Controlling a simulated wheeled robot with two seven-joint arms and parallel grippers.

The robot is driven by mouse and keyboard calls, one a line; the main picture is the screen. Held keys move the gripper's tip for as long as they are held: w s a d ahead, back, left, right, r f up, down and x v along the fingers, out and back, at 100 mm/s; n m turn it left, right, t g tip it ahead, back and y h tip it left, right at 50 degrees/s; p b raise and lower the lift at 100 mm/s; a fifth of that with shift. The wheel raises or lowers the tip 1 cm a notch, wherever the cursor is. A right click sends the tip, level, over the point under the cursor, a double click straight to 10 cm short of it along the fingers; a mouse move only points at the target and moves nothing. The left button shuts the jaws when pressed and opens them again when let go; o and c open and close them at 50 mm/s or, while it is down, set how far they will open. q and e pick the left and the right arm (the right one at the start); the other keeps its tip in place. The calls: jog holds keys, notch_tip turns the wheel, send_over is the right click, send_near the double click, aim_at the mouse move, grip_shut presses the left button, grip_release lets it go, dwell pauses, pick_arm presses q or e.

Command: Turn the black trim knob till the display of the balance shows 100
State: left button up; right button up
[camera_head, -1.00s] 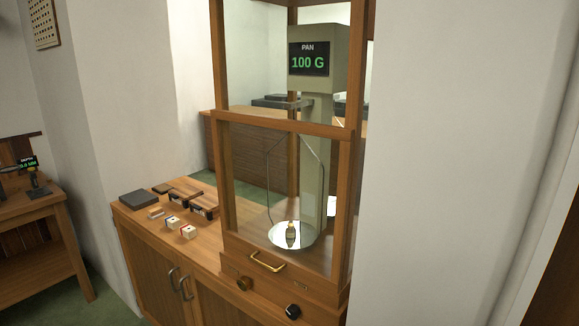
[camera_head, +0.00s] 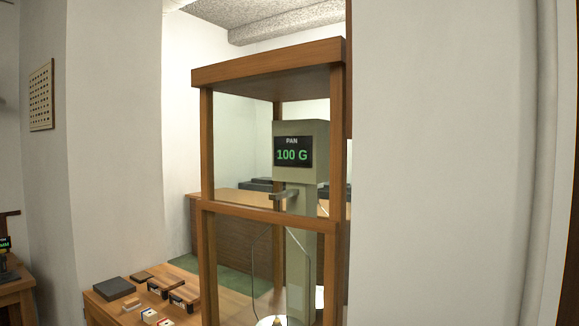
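The balance (camera_head: 300,196) stands inside a wood-framed glass case (camera_head: 268,75). Its display (camera_head: 293,152) reads "PAN 100 G" in green digits. The lower front of the case, where the black trim knob was visible earlier, is below the bottom edge of the picture, so the knob is out of view. Only the top of the weighing pan (camera_head: 270,321) shows at the bottom edge. Neither of my grippers is in view.
A wooden cabinet top (camera_head: 95,299) holds a dark flat box (camera_head: 115,288), several dark trays and small white blocks left of the case. A white wall (camera_head: 440,160) fills the right side. Another table (camera_head: 20,286) stands at the far left.

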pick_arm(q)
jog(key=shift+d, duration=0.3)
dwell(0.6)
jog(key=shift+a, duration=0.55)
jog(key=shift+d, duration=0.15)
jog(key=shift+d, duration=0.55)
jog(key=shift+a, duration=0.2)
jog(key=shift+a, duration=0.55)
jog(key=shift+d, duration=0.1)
